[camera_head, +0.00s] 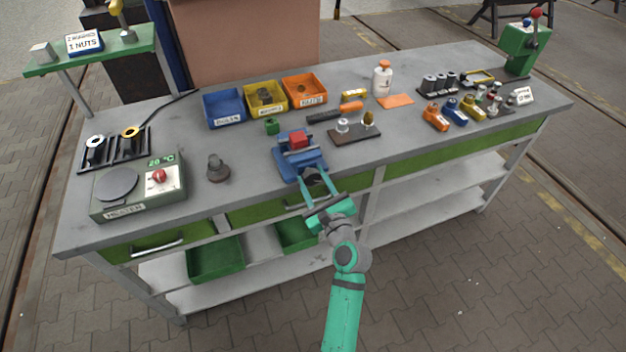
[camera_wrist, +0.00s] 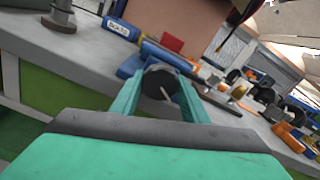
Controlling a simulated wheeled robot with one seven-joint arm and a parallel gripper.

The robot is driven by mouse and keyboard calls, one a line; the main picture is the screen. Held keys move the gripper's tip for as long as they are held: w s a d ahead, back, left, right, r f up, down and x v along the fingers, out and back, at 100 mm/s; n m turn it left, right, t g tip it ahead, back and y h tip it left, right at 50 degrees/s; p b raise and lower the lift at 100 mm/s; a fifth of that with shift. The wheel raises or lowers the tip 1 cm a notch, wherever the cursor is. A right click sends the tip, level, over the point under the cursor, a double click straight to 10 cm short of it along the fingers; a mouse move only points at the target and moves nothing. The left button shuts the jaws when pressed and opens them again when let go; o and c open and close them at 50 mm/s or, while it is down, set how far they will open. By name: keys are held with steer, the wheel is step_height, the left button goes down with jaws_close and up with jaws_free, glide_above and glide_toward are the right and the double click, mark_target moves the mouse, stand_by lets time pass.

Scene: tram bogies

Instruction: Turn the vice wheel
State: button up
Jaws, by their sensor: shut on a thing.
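The blue vice (camera_head: 291,163) stands at the front edge of the grey workbench, with a red block (camera_head: 298,140) between its jaws. The red block also shows in the wrist view (camera_wrist: 172,43). The dark round vice wheel (camera_wrist: 161,82) faces me at the front of the vice. My gripper (camera_head: 315,180) reaches over the bench edge, its two green fingers on either side of the wheel. In the wrist view my gripper (camera_wrist: 160,90) is shut on the wheel, one finger at its left and one at its right. The wheel is mostly hidden in the head view.
Blue (camera_head: 223,108), yellow (camera_head: 266,97) and orange (camera_head: 304,89) bins stand behind the vice. A small green block (camera_head: 271,126) lies near its left. A heater (camera_head: 138,187) and a dark grey knobbed part (camera_head: 217,168) stand left. A dark board (camera_head: 355,134) lies right.

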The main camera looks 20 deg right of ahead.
steer(key=shift+n, duration=1.9)
steer(key=o, duration=1.1)
steer(key=shift+c, duration=0.2)
steer(key=s, duration=1.1)
steer(key=shift+d, duration=0.15)
steer(key=shift+w, duration=0.1)
